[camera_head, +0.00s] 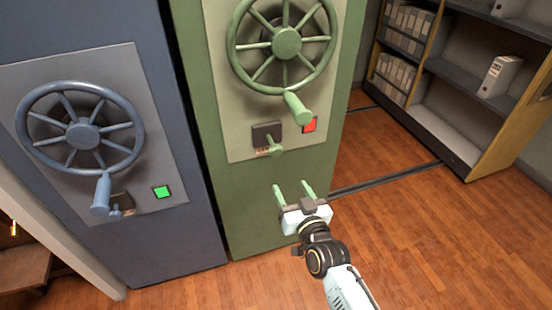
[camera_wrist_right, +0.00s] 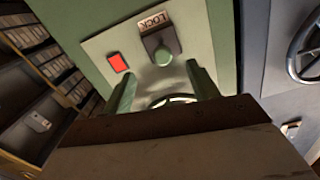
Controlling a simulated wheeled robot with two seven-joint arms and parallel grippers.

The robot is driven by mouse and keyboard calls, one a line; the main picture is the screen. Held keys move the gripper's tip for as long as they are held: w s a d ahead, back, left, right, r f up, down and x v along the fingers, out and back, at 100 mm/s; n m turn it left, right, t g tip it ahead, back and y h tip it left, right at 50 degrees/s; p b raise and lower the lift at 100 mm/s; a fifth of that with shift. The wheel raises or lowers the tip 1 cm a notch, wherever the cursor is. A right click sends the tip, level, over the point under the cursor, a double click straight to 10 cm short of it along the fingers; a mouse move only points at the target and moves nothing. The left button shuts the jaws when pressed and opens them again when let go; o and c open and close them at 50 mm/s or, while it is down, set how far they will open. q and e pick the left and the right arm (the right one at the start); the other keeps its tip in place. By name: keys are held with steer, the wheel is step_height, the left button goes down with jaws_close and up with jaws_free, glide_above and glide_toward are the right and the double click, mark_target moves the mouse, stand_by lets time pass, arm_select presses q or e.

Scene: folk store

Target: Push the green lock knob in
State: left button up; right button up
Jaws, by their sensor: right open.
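The green lock knob (camera_head: 274,147) sticks out from a dark square plate on the grey panel of the green cabinet, below its handwheel. In the right wrist view the knob (camera_wrist_right: 163,55) shows end-on beside a "LOCK" label (camera_wrist_right: 154,22). My right gripper (camera_head: 292,187) is open and empty, below the knob in the head view and apart from it. In the wrist view its two green fingers (camera_wrist_right: 163,78) stand on either side of the line to the knob, short of the panel. My left gripper is not in view.
The green handwheel (camera_head: 287,42) has a handle (camera_head: 297,107) hanging just above the knob. A red light (camera_head: 310,125) sits right of the knob. A blue cabinet (camera_head: 182,240) with its own wheel and green light (camera_head: 161,192) stands left. Shelves (camera_head: 440,130) stand right; the wooden floor between is clear.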

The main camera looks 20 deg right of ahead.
mark_target(277, 154)
steer(key=shift+t, duration=0.3)
steer(key=w+b, duration=0.1)
steer(key=w, duration=0.3)
steer(key=w+r+b, duration=0.1)
steer(key=w, duration=0.3)
steer(key=w+b, duration=0.1)
steer(key=w, duration=0.3)
steer(key=shift+w+r+b, duration=0.25)
steer(key=shift+r+b, duration=0.05)
steer(key=shift+r, duration=0.05)
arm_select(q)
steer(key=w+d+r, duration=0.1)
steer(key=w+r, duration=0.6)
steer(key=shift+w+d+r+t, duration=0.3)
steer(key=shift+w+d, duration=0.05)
arm_select(e)
steer(key=shift+w, duration=0.65)
